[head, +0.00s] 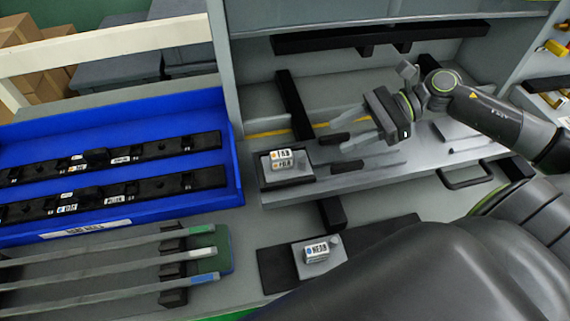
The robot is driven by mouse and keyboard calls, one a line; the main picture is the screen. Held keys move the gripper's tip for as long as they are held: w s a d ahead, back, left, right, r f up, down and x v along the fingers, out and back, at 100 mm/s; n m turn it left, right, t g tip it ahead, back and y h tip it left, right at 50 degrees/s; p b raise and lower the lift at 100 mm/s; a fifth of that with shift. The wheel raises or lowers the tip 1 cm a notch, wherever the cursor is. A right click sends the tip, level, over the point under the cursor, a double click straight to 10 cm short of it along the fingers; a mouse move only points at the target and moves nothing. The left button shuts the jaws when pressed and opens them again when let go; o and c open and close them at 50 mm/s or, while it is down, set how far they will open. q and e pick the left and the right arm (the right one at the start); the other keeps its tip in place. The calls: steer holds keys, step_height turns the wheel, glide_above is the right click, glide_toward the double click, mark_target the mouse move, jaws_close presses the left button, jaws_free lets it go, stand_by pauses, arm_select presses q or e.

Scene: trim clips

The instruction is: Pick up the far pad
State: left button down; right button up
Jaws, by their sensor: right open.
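Two small black pads lie on the grey fixture plate (290,197) in the middle of the head view. The far pad (334,139) is the upper one, and the near pad (347,167) lies just below it. My right gripper (338,132) reaches in from the right with its fingers pointing left. It is open, with one grey finger above the far pad and the other below it in the picture. I cannot tell its height over the pad, and no contact is visible. My left gripper is out of view.
A labelled grey block (285,164) sits left of the pads. Another labelled block (319,254) stands on a dark plate in front. A blue tray (120,127) with long black strips is at left, above a rack of grey strips (100,272). A dark bar (375,36) overhangs behind.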

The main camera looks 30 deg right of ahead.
mark_target(285, 157)
steer(key=shift+w+a+f, duration=0.25)
steer(key=shift+w+a, duration=0.05)
steer(key=shift+a, duration=0.2)
steer(key=shift+w+a+f, duration=0.25)
steer(key=shift+a, duration=0.25)
steer(key=x, duration=0.4)
steer(key=shift+a, duration=0.2)
steer(key=shift+w+a+f, duration=0.25)
steer(key=shift+a+f, duration=0.1)
steer(key=shift+a, duration=0.2)
steer(key=shift+w+a+f+p, duration=0.1)
steer(key=shift+a+f+p, duration=0.1)
steer(key=shift+a+p, duration=0.3)
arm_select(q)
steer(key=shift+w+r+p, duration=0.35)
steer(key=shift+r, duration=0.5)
arm_select(e)
steer(key=shift+x, duration=2.3)
steer(key=shift+f, duration=0.1)
steer(key=shift+c, duration=0.5)
jaws_close()
